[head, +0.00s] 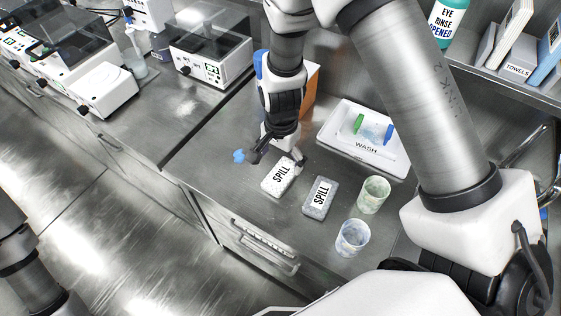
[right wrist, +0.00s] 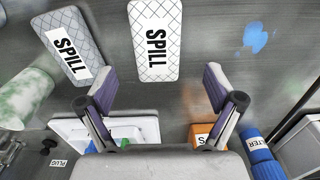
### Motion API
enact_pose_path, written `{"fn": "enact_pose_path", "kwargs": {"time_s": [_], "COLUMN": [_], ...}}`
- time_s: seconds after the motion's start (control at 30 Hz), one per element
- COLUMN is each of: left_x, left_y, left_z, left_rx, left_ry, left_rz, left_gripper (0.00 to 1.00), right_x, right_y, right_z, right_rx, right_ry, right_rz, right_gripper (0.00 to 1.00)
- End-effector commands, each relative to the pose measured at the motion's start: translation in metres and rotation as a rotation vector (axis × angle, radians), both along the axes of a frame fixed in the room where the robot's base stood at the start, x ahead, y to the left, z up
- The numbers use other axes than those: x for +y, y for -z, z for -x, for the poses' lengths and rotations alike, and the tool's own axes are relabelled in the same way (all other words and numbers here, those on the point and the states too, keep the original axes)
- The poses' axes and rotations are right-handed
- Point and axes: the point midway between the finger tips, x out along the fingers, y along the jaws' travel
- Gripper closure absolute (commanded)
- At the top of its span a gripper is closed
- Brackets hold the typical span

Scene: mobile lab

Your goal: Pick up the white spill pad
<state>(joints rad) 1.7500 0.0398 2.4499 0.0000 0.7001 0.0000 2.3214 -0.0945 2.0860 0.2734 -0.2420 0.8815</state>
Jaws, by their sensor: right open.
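The white spill pad (head: 276,181) lies flat on the steel bench, with a quilted pattern and a black "SPILL" label. It also shows in the right wrist view (right wrist: 155,62), top centre. A grey spill pad (head: 316,208) with the same label lies to its right, and to its left in the right wrist view (right wrist: 60,25). My right gripper (head: 277,158) is open and empty, just behind and above the white pad. In the right wrist view its fingers (right wrist: 160,86) are spread apart, with the pad ahead of the gap. My left gripper is out of view.
Two speckled cups, one greenish (head: 374,195) and one bluish (head: 352,239), stand right of the pads. A white wash tray (head: 338,157) and an orange box (head: 310,92) are behind. A blue patch (head: 239,156) lies left of the gripper. The bench's front edge is close.

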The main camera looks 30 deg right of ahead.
Motion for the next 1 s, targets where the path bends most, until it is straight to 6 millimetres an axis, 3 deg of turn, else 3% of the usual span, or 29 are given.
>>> {"fn": "enact_pose_path", "kwargs": {"time_s": [0.3, 0.57, 0.7, 0.73, 1.0], "left_x": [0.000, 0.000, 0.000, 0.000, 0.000], "left_y": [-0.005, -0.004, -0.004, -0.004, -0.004], "left_z": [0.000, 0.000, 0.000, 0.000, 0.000], "left_rx": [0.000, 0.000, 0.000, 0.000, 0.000], "left_ry": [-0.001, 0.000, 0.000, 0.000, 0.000], "left_rz": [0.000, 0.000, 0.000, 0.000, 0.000], "left_gripper": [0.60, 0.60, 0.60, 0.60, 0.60], "right_x": [-0.001, -0.001, -0.001, -0.001, -0.001], "right_y": [0.052, 0.057, 0.057, 0.057, 0.057], "right_z": [0.001, 0.001, 0.001, 0.001, 0.001], "right_rx": [0.001, 0.000, 0.000, 0.000, 0.000], "right_ry": [0.000, -0.001, -0.001, -0.001, -0.001], "right_rz": [0.000, 0.001, 0.001, 0.001, 0.001], "right_gripper": [0.08, 0.08, 0.58, 0.62, 0.62]}}
